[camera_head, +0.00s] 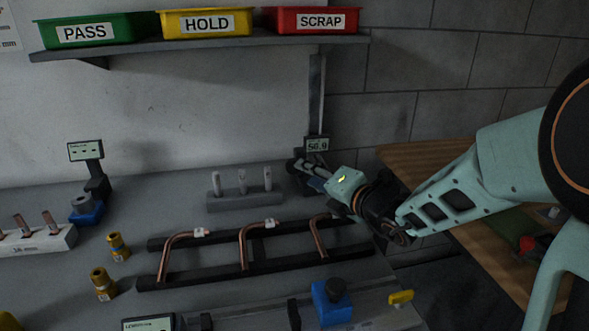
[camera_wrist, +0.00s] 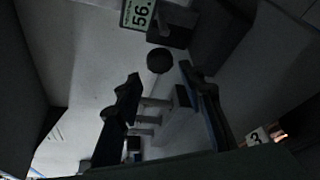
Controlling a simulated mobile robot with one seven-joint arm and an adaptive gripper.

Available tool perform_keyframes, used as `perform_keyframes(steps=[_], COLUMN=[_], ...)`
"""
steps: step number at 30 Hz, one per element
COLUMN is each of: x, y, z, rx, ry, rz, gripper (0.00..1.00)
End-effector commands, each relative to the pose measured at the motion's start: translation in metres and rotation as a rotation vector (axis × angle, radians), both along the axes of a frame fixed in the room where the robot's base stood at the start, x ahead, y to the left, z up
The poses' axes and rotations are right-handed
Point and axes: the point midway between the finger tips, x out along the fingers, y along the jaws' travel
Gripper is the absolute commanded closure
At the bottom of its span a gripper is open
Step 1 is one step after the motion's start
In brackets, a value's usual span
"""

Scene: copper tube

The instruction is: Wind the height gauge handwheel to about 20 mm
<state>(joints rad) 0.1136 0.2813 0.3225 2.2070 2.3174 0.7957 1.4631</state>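The height gauge stands at the back right of the bench, with a tall grey column (camera_head: 317,95) and a small display (camera_head: 316,144) that seems to read 56.9. The display also shows, rotated and cut off, in the wrist view (camera_wrist: 138,14). A dark round knob, which looks like the handwheel (camera_wrist: 160,60), sits below the display in the wrist view. My gripper (camera_head: 307,173) is at the gauge in the head view and hides its lower part. In the wrist view my gripper (camera_wrist: 161,79) is open, its fingers apart with the knob just beyond the tips; I see no contact.
A grey block with upright pins (camera_head: 240,199) stands left of my gripper. Bent copper tubes (camera_head: 245,245) lie on a dark rack in front. A shelf (camera_head: 200,45) with green, yellow and red bins hangs above. A wooden table (camera_head: 420,155) is at right.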

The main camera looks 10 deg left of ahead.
Motion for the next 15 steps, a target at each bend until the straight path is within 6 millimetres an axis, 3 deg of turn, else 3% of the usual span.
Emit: perform_keyframes(steps=[7,15], x=[0.033,0.054], y=[0.036,0.055], z=[-0.012,-0.016], rx=[0.0,-0.002], ry=[0.0,-0.002], rz=[0.005,0.003], gripper=[0.64,0.64])
